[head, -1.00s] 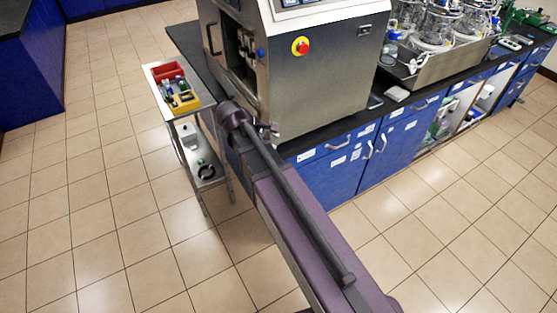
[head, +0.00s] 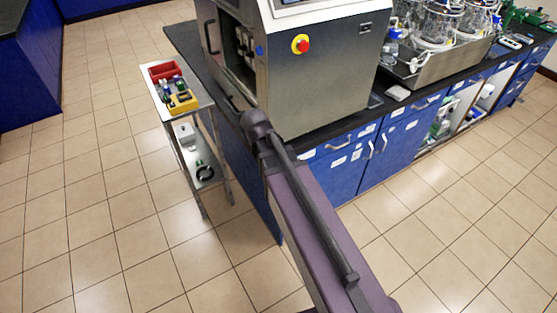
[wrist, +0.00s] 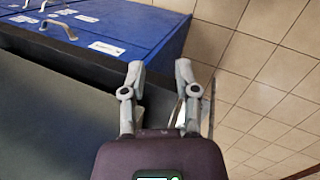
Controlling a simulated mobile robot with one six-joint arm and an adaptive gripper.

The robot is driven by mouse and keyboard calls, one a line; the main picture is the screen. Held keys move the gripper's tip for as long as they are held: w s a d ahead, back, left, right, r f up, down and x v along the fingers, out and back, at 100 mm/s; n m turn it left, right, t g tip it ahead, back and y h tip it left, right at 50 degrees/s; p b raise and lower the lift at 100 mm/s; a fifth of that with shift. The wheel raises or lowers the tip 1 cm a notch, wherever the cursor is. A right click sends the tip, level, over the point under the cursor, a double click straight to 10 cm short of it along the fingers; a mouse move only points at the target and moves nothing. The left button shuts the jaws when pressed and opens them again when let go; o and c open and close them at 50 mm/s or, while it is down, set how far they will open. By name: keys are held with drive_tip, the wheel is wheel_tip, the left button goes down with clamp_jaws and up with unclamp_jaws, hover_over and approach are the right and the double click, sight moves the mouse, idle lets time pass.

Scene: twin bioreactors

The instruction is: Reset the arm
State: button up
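My arm (head: 310,215) reaches from the bottom right of the head view up to the front of the steel machine (head: 315,75). Its far end (head: 256,122) shows close to the bench edge by the machine's lower left corner. My gripper is hidden in the head view. In the wrist view my gripper (wrist: 159,72) has its two fingers apart, with nothing seen held between them. A thin pale object shows just behind the right finger; I cannot tell what it is.
A small trolley (head: 203,108) with a red bin (head: 165,72) and a yellow bin (head: 182,101) stands left of the machine. The bench has blue cabinets (head: 340,165) below, also in the wrist view (wrist: 120,30). Glass vessels (head: 437,30) stand at upper right. Tiled floor (head: 90,200) is clear.

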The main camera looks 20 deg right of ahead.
drive_tip(key=shift+s, duration=0.1)
idle(0.3)
drive_tip(key=shift+s+a+f+m+y, duration=0.2)
drive_tip(key=shift+s+m+y, duration=0.5)
drive_tip(key=shift+s+m, duration=0.15)
drive_tip(key=shift+s+a+f+m+y, duration=0.15)
drive_tip(key=shift+s+f+m+y, duration=0.05)
drive_tip(key=shift+s+m+y, duration=0.6)
drive_tip(key=shift+s+a+f+m+y, duration=0.2)
drive_tip(key=shift+s+m+y, duration=0.4)
drive_tip(key=shift+s+m, duration=0.35)
